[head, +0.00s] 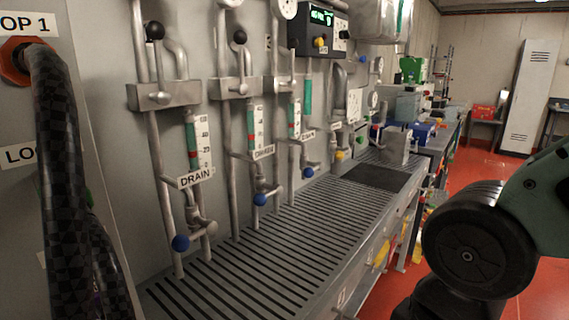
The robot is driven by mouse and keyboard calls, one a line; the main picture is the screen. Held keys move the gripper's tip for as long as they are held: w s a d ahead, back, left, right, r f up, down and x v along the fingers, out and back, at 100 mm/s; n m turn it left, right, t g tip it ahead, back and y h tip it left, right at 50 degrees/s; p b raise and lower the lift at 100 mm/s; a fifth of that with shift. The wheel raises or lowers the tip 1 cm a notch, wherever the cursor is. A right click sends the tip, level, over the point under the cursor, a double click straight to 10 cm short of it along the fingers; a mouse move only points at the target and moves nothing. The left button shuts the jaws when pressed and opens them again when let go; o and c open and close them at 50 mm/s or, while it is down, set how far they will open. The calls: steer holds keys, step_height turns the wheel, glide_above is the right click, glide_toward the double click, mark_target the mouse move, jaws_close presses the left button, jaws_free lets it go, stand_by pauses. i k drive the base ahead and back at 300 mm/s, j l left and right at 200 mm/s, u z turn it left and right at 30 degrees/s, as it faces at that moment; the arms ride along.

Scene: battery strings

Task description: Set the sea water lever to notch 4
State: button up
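No label reading sea water is legible, so I cannot tell which lever is the sea water one. On the left wall panel, a lever with a black knob (154,31) stands above a gauge tube labelled DRAIN (195,177). A second black-knobbed lever (239,37) stands to its right above another gauge tube (254,128). A third gauge tube (295,116) follows further right. Notch marks on the levers are too small to read. My gripper is out of view; only part of my arm shows at the right, apart from the panel.
A slatted metal bench (270,245) runs below the levers. Blue-knobbed valves (180,242) sit low on the pipes. A thick dark cable (60,140) hangs at the left. A dark display box (318,32) is mounted high. Red floor (470,185) lies open at the right.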

mark_target(366, 119)
steer(key=i+l, duration=0.2)
steer(key=i, duration=0.2)
steer(key=i+l, duration=0.2)
steer(key=i, duration=0.2)
steer(key=i+l, duration=0.15)
steer(key=i, duration=0.25)
steer(key=l+z, duration=0.05)
